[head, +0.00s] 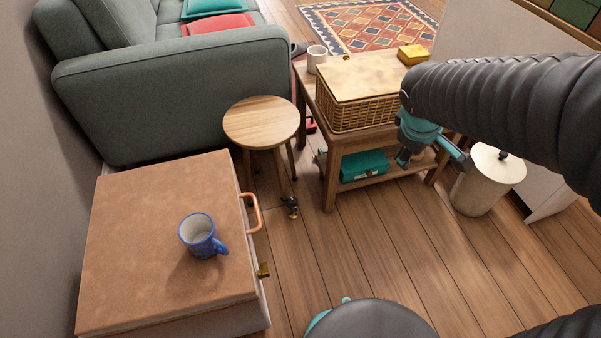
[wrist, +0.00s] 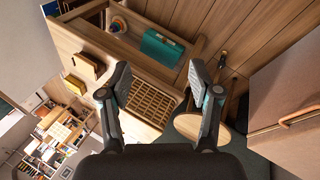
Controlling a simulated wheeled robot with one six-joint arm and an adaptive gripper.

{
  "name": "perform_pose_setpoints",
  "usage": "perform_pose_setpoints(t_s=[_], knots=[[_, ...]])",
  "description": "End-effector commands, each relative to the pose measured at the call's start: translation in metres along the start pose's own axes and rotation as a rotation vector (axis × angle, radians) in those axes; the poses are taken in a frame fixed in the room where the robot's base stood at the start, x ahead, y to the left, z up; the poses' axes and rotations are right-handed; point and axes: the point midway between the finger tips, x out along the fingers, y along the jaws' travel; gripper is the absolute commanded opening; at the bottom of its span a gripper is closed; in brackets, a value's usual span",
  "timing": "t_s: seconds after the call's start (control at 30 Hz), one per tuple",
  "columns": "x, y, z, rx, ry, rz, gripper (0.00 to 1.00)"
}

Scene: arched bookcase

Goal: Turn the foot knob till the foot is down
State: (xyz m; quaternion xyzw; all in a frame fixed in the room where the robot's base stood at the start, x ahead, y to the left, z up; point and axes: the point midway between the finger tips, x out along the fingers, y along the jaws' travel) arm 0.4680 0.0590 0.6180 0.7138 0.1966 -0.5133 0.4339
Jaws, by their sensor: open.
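A small black and brass foot knob (head: 291,206) sits low at the front leg of the round wooden stool (head: 262,121). The foot is too small to tell whether it is up or down. In the wrist view the stool seat (wrist: 222,134) shows beyond the right finger, with the dark knob (wrist: 222,58) small above it. My gripper (wrist: 160,84) is open and empty, its two fingers spread wide. In the head view my gripper (head: 430,148) hangs by the right end of the wooden bench, well right of the knob and apart from it.
The bench (head: 331,180) carries a wicker basket (head: 358,110) and holds a teal box (head: 364,166) below. A cream bin (head: 487,181) stands right. A brown-topped cabinet (head: 150,260) with a blue mug (head: 201,236) stands left. Floor before the stool is clear.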

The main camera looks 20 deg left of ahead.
Motion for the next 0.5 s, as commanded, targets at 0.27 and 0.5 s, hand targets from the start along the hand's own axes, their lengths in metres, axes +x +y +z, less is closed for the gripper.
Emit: perform_pose_setpoints(t_s=[0.27,0.5], knots=[[0.076,-0.021,-0.084,-0.490,-0.023,0.012,0.63],[0.147,-0.072,-0.151,-0.928,-0.013,0.013,0.63]])
